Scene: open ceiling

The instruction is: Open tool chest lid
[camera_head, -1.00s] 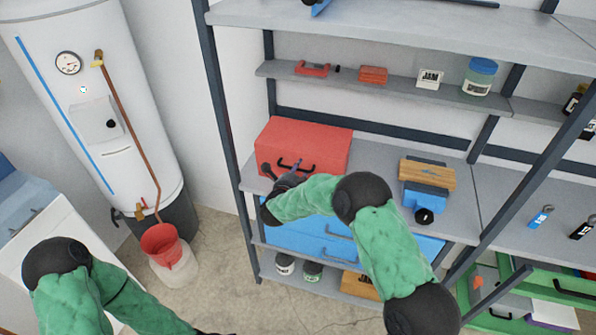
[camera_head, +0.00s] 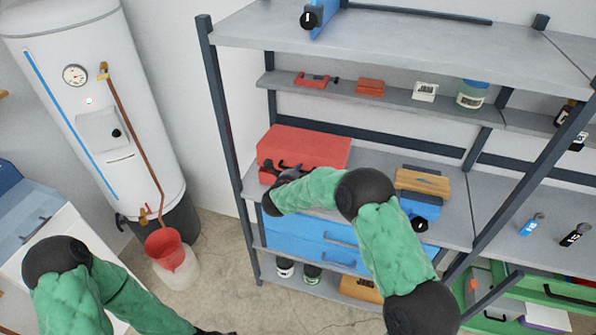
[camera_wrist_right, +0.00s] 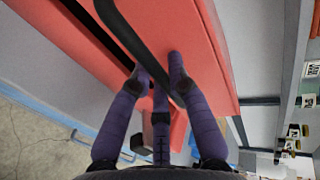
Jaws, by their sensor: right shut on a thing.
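The red tool chest (camera_head: 305,148) sits on the middle shelf of the rack, near its left end. In the head view its lid looks down, and my right gripper (camera_head: 284,170) is at its front, partly covering its handle. In the right wrist view the chest's red surface (camera_wrist_right: 210,50) fills the upper middle, with a dark gap along the left. The purple fingers of my right gripper (camera_wrist_right: 160,80) are closed on the black handle (camera_wrist_right: 133,45) there. Only a dark bit of my left gripper (camera_head: 214,332) shows at the bottom edge; its fingers are not visible.
A blue drawer box (camera_head: 300,236) is on the shelf below. A wooden block (camera_head: 423,182) and a blue tool (camera_head: 420,208) lie right of the chest. The upper shelf (camera_head: 400,35) overhangs.

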